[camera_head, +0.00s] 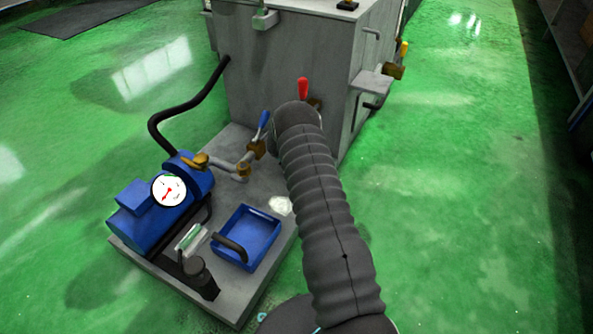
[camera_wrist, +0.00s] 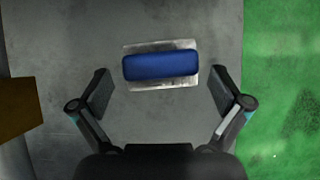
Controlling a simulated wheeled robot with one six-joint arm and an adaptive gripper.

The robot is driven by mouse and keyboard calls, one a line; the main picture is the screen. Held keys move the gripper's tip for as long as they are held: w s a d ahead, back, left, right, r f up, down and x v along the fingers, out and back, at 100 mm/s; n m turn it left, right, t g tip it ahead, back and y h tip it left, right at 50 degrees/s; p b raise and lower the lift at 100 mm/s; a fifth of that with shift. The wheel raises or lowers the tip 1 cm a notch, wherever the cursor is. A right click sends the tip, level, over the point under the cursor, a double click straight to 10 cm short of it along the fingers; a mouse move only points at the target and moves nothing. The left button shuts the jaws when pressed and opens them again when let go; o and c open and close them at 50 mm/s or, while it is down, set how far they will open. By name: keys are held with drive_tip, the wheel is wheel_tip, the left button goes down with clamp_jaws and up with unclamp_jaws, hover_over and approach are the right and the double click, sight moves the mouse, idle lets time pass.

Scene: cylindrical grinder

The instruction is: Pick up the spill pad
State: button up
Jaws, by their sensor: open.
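In the wrist view, a blue rounded block (camera_wrist: 160,66) lies across a thin pale grey-white sheet (camera_wrist: 165,45); together they look like the spill pad. It rests on a flat grey surface. My gripper (camera_wrist: 161,91) is open and empty, with one finger to each side of the pad and slightly nearer the picture's bottom. Neither finger touches it. In the head view my dark arm hides the gripper. A whitish patch (camera_head: 280,206) shows just left of the arm there; I cannot tell whether it is part of the pad.
The grey platform (camera_head: 232,303) holds a blue pump (camera_head: 150,215) with a gauge, a blue tray (camera_head: 262,232) and brass valves (camera_head: 243,171). A grey tank (camera_head: 285,65) stands behind. A brown block (camera_wrist: 18,107) is left in the wrist view. Green floor (camera_head: 450,200) lies open at right.

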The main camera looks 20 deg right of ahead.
drive_tip(key=shift+x, duration=1.5)
drive_tip(key=c, duration=0.9)
drive_tip(key=shift+s, duration=0.1)
drive_tip(key=shift+s+a+r, duration=0.1)
drive_tip(key=shift+a+r, duration=0.1)
drive_tip(key=shift+r, duration=0.05)
drive_tip(key=s+a+r, duration=0.2)
drive_tip(key=a, duration=0.1)
drive_tip(key=s+a+r, duration=0.3)
drive_tip(key=a, duration=0.1)
drive_tip(key=s+a+r, duration=0.2)
drive_tip(key=s+a, duration=0.1)
drive_tip(key=shift+s+a+r, duration=0.15)
drive_tip(key=shift+a+r, duration=0.1)
drive_tip(key=shift+a, duration=0.1)
